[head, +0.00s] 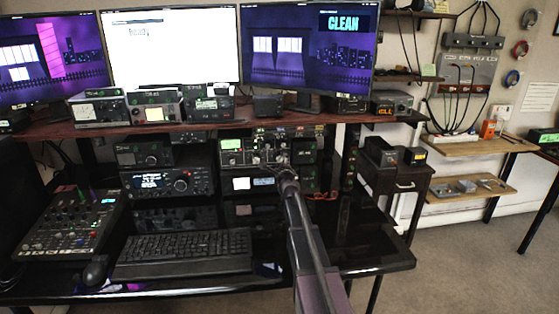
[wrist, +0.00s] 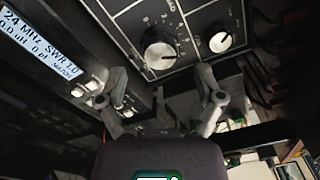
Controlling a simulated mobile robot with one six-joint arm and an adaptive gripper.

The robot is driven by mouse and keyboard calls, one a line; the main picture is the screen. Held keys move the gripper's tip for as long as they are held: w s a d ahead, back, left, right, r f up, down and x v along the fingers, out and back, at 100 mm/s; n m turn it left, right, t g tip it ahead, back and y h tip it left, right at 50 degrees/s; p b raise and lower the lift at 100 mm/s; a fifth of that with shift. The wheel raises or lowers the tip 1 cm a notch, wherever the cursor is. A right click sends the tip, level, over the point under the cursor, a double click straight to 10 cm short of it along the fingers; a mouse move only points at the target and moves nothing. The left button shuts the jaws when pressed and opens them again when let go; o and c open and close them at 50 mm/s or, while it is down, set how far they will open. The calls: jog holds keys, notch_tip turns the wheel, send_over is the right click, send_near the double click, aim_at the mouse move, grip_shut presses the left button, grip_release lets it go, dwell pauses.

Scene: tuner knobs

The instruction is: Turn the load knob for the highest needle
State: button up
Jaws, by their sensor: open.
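The tuner (head: 238,158), a dark box with a lit meter (head: 230,144) at its left, stands under the desk shelf in the head view. My gripper (head: 287,174) is in front of its right part and hides some of it. In the wrist view my gripper (wrist: 162,84) has its two fingers spread, with nothing between them. A larger round knob (wrist: 159,51) with a pale face is on the dark panel beyond the fingers, apart from them. A smaller knob (wrist: 220,41) is to its right.
Another unit with a lit text display (wrist: 40,45) is at the left in the wrist view. A keyboard (head: 183,252) and a mixer (head: 72,222) lie on the glossy desk. Monitors (head: 170,48) stand on the shelf above. Other radio units surround the tuner closely.

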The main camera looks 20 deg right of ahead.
aim_at(280, 159)
jog(key=shift+x, duration=1.8)
jog(key=c, duration=1.2)
